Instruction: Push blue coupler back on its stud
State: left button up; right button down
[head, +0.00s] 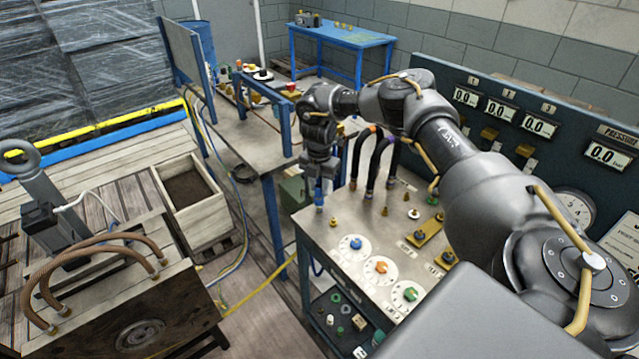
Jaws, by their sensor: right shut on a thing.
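My right gripper (319,182) comes down over the near-left corner of the grey bench (335,240). It is shut on the blue coupler (319,198), which shows as a small blue piece below the jaws. A brass stud (333,222) stands on the bench top just right of and below the coupler in the picture. The coupler looks apart from that stud, but the gap in depth is hard to judge. The jaws hide the coupler's upper part. My left gripper is not in view.
Black hoses (374,165) with coloured ends stand close right of the gripper. White dials with blue (356,243), orange (381,266) and green (410,293) knobs lie nearer. A gauge panel (520,120) rises behind. A wooden crate (190,205) stands left.

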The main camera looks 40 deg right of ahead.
jog(key=shift+r+p, duration=0.1)
jog(key=shift+p, duration=0.2)
dwell(0.4)
jog(key=shift+f, duration=0.25)
dwell(0.5)
jog(key=shift+f, duration=0.25)
dwell(0.5)
jog(key=shift+f, duration=0.35)
jog(key=shift+f+b, duration=0.3)
jog(key=shift+f, duration=0.35)
dwell(1.3)
dwell(0.5)
jog(key=c, duration=1.1)
grip_release()
jog(key=shift+f, duration=0.1)
